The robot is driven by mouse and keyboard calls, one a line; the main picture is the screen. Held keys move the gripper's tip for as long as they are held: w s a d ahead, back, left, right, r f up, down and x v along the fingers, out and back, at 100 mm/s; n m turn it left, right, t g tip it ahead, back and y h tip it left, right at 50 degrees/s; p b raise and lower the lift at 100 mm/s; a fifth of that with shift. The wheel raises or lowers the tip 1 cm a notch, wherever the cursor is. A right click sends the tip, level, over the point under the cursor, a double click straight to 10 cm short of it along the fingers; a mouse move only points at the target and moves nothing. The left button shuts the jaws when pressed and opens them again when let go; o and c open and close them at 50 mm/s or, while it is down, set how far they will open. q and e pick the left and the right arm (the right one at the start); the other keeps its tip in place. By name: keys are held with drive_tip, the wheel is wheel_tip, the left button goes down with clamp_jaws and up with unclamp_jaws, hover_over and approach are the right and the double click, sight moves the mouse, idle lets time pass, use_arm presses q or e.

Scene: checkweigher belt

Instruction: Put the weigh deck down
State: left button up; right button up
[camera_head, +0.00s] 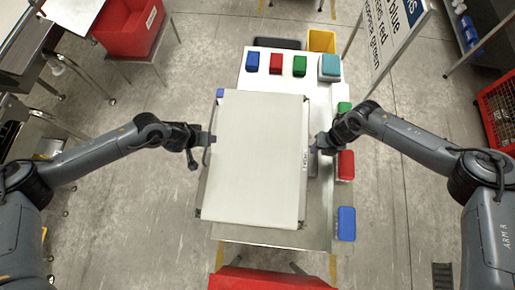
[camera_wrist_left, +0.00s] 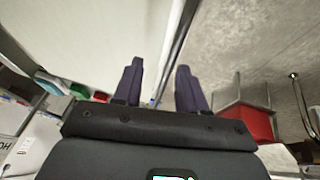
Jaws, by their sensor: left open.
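The weigh deck (camera_head: 256,160) is a large pale rectangular plate in the middle of the head view, over a grey metal frame (camera_head: 318,205). I cannot tell whether it rests on the frame or hangs just above. My left gripper (camera_head: 209,138) is at the deck's left edge. In the left wrist view its two dark fingers (camera_wrist_left: 158,88) stand apart, with the deck's edge (camera_wrist_left: 168,55) running down between them. My right gripper (camera_head: 315,148) is at the deck's right edge; its fingertips are too small and partly hidden to tell their state.
Blue (camera_head: 252,62), red (camera_head: 276,63), green (camera_head: 299,66) and teal (camera_head: 330,66) blocks stand on the white surface behind the deck. A red block (camera_head: 345,165) and a blue block (camera_head: 346,223) are along the right side. A red bin (camera_head: 265,279) is at the front.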

drive_tip(key=shift+d, duration=0.1)
drive_tip(key=shift+r, duration=0.45)
use_arm(q)
drive_tip(key=v, duration=1.2)
use_arm(e)
wheel_tip(320, 180, up, 11)
drive_tip(key=d, duration=0.2)
drive_tip(key=shift+s+d, duration=0.1)
